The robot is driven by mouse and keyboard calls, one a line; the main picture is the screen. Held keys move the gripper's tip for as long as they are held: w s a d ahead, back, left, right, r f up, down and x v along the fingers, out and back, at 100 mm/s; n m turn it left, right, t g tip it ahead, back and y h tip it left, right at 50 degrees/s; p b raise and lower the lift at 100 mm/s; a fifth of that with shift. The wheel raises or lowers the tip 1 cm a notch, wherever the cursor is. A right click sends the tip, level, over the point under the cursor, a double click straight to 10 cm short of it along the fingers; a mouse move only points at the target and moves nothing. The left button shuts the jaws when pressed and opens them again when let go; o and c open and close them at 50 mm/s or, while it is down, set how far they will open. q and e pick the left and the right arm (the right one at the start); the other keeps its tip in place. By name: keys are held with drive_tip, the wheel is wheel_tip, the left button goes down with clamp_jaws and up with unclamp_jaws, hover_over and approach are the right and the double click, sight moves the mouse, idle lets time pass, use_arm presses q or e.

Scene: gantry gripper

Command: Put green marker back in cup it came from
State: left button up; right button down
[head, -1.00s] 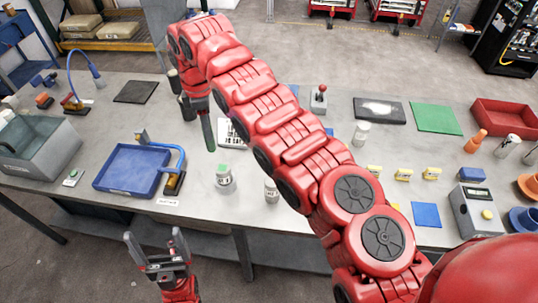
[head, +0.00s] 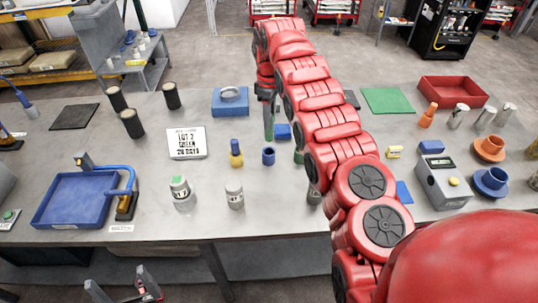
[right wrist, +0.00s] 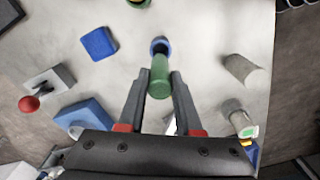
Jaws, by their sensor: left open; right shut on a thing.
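The green marker (head: 269,122) hangs roughly upright from my right gripper (head: 267,95), which is shut on it. In the right wrist view the marker (right wrist: 159,75) sits between the fingers of the gripper (right wrist: 160,82). Its far end points toward a small blue cup (right wrist: 160,44), overlapping the cup's near rim in the picture. In the head view the blue cup (head: 268,157) stands below the marker, with a visible gap. My left gripper (head: 132,291) is open and empty at the bottom, in front of the table.
A sign (head: 186,143) with printed text stands left of the blue cup, and a yellow-and-blue bottle (head: 236,154) is nearer. Several black cylinders (head: 131,123) stand at the back left. A blue tray (head: 75,200) lies further left. My right arm hides part of the table.

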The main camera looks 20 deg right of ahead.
sight(269, 140)
wheel_tip(269, 140, down, 9)
drive_tip(key=p, duration=0.3)
drive_tip(key=shift+s+f, duration=0.1)
drive_tip(key=shift+f, duration=0.1)
drive_tip(key=shift+f, duration=0.1)
drive_tip(key=shift+f, duration=0.15)
drive_tip(key=c, duration=0.6)
unclamp_jaws()
